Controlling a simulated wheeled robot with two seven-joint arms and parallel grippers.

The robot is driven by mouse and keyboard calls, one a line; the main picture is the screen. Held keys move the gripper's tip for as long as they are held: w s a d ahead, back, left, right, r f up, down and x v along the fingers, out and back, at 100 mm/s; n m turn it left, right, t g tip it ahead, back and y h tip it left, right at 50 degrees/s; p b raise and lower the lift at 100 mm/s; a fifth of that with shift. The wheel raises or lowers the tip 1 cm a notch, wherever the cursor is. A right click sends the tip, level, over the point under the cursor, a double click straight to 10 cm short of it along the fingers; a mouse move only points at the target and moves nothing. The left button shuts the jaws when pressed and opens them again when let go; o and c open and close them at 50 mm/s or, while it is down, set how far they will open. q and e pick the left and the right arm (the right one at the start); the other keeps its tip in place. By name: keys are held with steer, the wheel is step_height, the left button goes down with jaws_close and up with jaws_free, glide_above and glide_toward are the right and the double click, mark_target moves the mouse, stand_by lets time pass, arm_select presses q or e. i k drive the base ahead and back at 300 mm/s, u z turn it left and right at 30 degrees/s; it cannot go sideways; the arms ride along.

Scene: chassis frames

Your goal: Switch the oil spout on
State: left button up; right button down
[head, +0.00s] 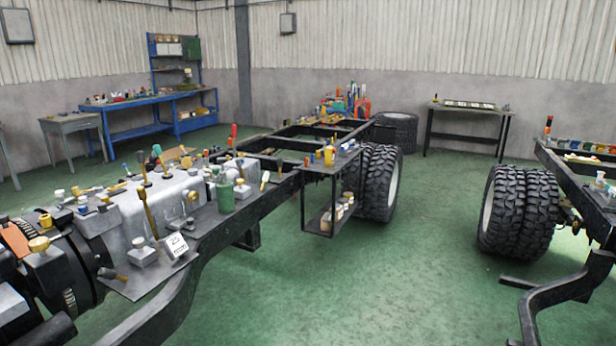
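I cannot pick out the oil spout for certain. A small green container (225,194) with a narrow top stands upright on the near chassis frame, beside the grey engine block (150,210). A small yellow bottle (329,156) stands farther back on a dark side shelf. Both are too small to show a switch or whether anything is on. Neither of my grippers shows in the head view.
The near chassis (262,196) carries many tools and a white number card (176,245). Large tyres (380,182) stand behind it; another chassis with tyres (517,212) is at right. A blue workbench (140,105) is at back left. Green floor (400,270) between the chassis is clear.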

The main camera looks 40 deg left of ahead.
mark_target(218, 175)
steer(key=u, duration=1.15)
steer(key=i, duration=3.4)
steer(key=u, duration=1.1)
